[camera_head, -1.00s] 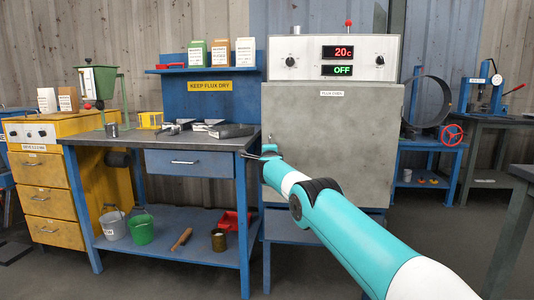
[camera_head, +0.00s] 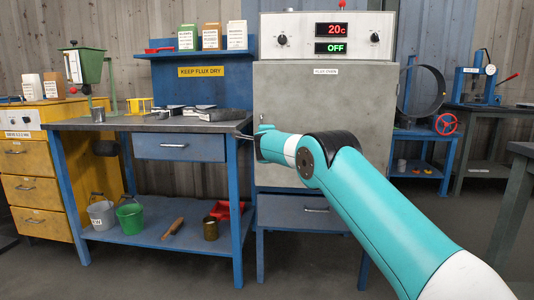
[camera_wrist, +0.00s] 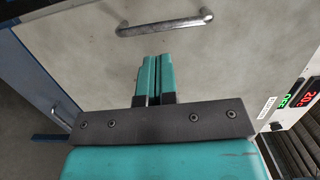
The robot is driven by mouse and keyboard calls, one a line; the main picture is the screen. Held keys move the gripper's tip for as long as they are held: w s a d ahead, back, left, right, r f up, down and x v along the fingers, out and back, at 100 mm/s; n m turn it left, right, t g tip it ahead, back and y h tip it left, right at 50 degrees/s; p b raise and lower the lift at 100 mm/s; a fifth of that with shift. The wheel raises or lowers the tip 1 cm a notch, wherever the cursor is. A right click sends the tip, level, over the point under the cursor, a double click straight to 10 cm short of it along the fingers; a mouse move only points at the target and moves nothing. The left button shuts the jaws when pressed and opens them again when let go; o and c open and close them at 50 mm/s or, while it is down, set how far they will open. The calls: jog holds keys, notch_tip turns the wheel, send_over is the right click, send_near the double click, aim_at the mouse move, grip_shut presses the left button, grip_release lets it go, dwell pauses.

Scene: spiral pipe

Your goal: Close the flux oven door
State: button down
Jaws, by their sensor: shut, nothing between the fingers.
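The flux oven door (camera_head: 325,100) is a flat grey panel below the oven's control panel. It looks flush or nearly so with the oven front in the head view; no interior shows. In the wrist view the door (camera_wrist: 230,60) fills most of the picture, with its metal bar handle (camera_wrist: 165,24) at the top. My gripper (camera_wrist: 157,58) is shut and empty, its teal fingers side by side and pointing towards the handle. A gap shows between the fingertips and the handle in the picture. In the head view my arm hides the lower middle of the door.
The blue workbench (camera_head: 90,125) with a drawer stands left of the oven, close to my arm's end. A blue drawer (camera_head: 300,212) sits under the oven. A blue stand (camera_head: 440,160) and a grey table (camera_head: 520,175) are on the right. Floor shows in front.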

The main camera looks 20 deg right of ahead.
jog(key=s+a+f+n+g+y, duration=0.1)
jog(key=s+a+n+g+y, duration=0.2)
jog(key=s+a+n, duration=0.5)
jog(key=s+a+f+n+g+y, duration=0.1)
jog(key=s+a+n+g+y, duration=0.3)
jog(key=s, duration=0.7)
jog(key=s+a+n+g+y, duration=0.1)
jog(key=s+a+n, duration=0.2)
jog(key=s+a, duration=0.6)
jog(key=s+a+f+n+g+y, duration=0.15)
jog(key=s+n+g, duration=0.4)
jog(key=s, duration=1.15)
jog(key=s+a+f+n+g+y, duration=0.1)
jog(key=s+a+f+n+g, duration=0.15)
jog(key=s+n, duration=1.1)
jog(key=s+r+m+p, duration=0.3)
jog(key=r+m+p, duration=0.1)
jog(key=r+p, duration=2.8)
jog(key=shift+s+d+r+m+g+p, duration=0.2)
jog(key=shift+d+m+g+p, duration=0.15)
jog(key=shift+p, duration=0.3)
